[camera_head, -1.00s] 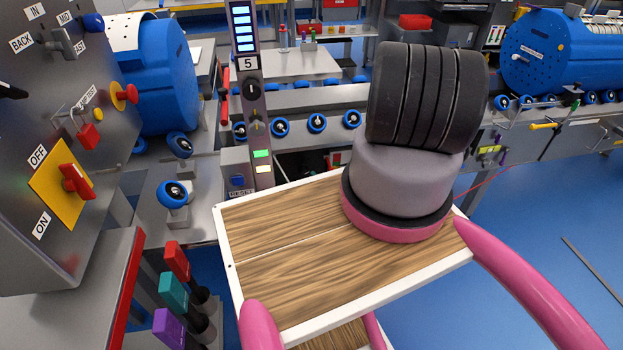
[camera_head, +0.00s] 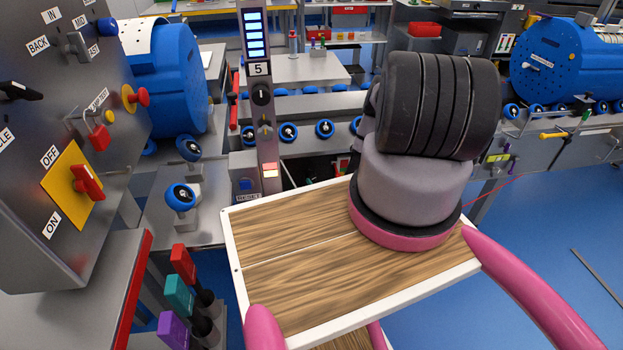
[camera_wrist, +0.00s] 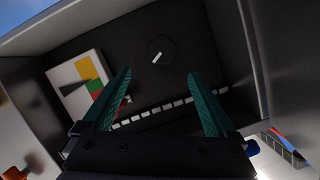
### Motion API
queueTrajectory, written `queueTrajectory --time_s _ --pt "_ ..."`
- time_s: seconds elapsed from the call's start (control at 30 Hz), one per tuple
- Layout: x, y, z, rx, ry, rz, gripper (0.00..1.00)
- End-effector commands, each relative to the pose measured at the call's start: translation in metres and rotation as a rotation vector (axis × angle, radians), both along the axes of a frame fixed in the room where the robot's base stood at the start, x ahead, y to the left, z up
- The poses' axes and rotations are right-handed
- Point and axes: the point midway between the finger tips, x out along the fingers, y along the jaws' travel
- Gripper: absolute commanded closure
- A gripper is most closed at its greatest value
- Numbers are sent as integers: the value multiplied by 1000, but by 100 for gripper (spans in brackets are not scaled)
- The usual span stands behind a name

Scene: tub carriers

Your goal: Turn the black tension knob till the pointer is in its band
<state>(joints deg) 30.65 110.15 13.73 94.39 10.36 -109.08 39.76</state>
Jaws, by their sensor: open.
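In the wrist view the black tension knob (camera_wrist: 160,54), with a short white mark, sits on a dark panel, beyond my fingertips. A white gauge plate (camera_wrist: 68,98) with yellow, red and green patches is to its left. I cannot make out the pointer clearly or tell whether it is in a band. My gripper (camera_wrist: 159,76) has two teal fingers spread apart with nothing between them. The knob lies ahead of the gap, apart from both fingers. In the head view my gripper is hidden behind my arm.
The panel is recessed, with side walls (camera_wrist: 257,60) close around it. A row of white marks (camera_wrist: 165,108) runs below the knob. In the head view a column (camera_head: 261,120) with a lit display stands left of my arm. A wooden-topped cart (camera_head: 300,250) is in front.

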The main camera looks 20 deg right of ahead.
Motion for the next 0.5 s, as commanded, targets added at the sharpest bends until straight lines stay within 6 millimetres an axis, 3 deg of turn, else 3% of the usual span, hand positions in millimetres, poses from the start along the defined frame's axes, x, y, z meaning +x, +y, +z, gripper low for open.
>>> queueTrajectory --time_s 0.2,0.37,0.5 --pt "-7 13 9 -275 113 34 8" --pt "-5 15 9 -338 138 45 8" --pt "10 13 3 -341 137 47 8"
